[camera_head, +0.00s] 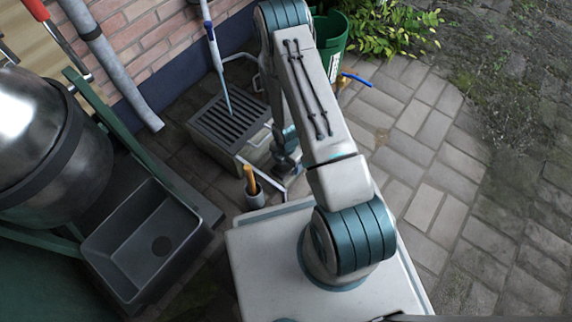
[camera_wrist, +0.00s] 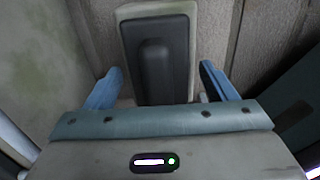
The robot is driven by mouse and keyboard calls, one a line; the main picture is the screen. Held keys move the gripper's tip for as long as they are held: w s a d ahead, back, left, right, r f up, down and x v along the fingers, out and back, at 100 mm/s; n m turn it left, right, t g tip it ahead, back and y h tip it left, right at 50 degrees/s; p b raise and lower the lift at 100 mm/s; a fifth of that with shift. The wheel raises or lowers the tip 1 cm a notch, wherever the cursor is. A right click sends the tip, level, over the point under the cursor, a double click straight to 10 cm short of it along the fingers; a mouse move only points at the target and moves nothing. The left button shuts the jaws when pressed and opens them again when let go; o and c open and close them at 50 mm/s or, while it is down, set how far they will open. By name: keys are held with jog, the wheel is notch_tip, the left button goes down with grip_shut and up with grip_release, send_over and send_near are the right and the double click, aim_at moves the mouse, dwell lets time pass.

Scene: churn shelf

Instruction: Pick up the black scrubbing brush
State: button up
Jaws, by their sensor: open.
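A black, block-shaped thing with a raised ridge and a pale beige rim, which looks like the scrubbing brush (camera_wrist: 157,45), lies in the upper middle of the wrist view. My gripper (camera_wrist: 161,68) is open, with one blue finger to the left of the brush and one to the right. Gaps show between each finger and the brush, and the jaws hold nothing. The near end of the brush is hidden behind the gripper body. I cannot make out the brush in the head view, where my arm covers part of the scene.
A grated drain box (camera_head: 226,122) stands by the brick wall. A grey basin (camera_head: 145,245) and metal churn drum (camera_head: 50,145) stand at left. A green bucket (camera_head: 331,32) is behind my arm. Paving at right is clear.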

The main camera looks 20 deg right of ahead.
jog(key=c, duration=1.1)
jog(key=shift+r+p, duration=0.3)
jog(key=shift+r, duration=0.15)
notch_tip(320, 180, up, 4)
jog(key=shift+f+p, duration=0.25)
jog(key=shift+p, duration=0.9)
jog(key=w+d+r+p, duration=0.1)
jog(key=w+d+r, duration=0.1)
jog(key=d, duration=0.1)
jog(key=w+d+r+p, duration=0.2)
jog(key=d, duration=0.1)
jog(key=w+d+r+p, duration=0.2)
jog(key=w+d, duration=0.1)
jog(key=shift+d+r, duration=0.2)
jog(key=shift+r, duration=0.1)
